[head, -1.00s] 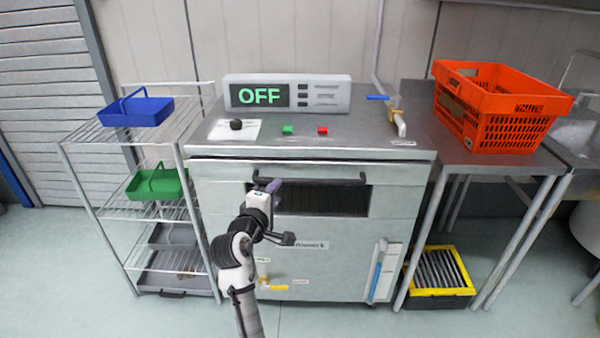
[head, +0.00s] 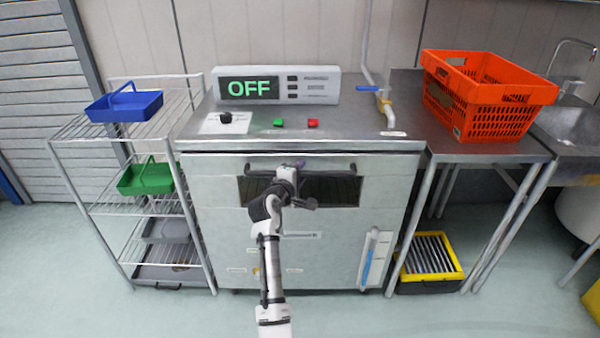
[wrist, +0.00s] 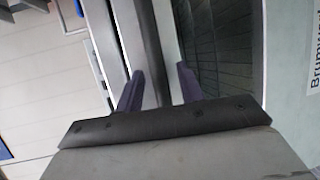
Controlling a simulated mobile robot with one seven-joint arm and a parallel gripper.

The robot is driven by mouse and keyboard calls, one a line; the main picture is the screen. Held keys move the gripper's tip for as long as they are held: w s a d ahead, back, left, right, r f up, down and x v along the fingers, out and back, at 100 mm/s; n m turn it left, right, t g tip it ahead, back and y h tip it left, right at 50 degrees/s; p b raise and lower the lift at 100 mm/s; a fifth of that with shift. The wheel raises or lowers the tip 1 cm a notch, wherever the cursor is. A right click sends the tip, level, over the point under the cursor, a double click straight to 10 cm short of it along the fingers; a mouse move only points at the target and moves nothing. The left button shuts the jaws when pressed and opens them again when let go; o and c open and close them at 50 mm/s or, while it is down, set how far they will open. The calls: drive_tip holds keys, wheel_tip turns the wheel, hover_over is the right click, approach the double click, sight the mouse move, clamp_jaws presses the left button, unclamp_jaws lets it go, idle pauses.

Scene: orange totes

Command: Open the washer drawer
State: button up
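The washer (head: 330,240) is a grey metal cabinet with a display reading OFF (head: 250,88). Its drawer front has a dark recessed slot (head: 335,191) and a dark bar handle (head: 330,167) along the slot's top. The drawer looks shut. My gripper (head: 291,166) is at the handle, near its middle, and hides part of it. In the wrist view, the two purple fingers of my gripper (wrist: 158,88) are apart, with the dark handle bar (wrist: 146,45) running between them. Gaps show beside the bar, so the fingers do not look closed on it.
A wire rack with a blue tray (head: 125,105) and a green tray (head: 146,179) stands at the left. An orange tote (head: 485,95) sits on the metal table at the right. A yellow-rimmed crate (head: 431,257) is below. The floor in front is clear.

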drive_tip(key=shift+w+d, duration=0.1)
drive_tip(key=shift+w, duration=0.1)
clamp_jaws()
drive_tip(key=shift+f, duration=0.1)
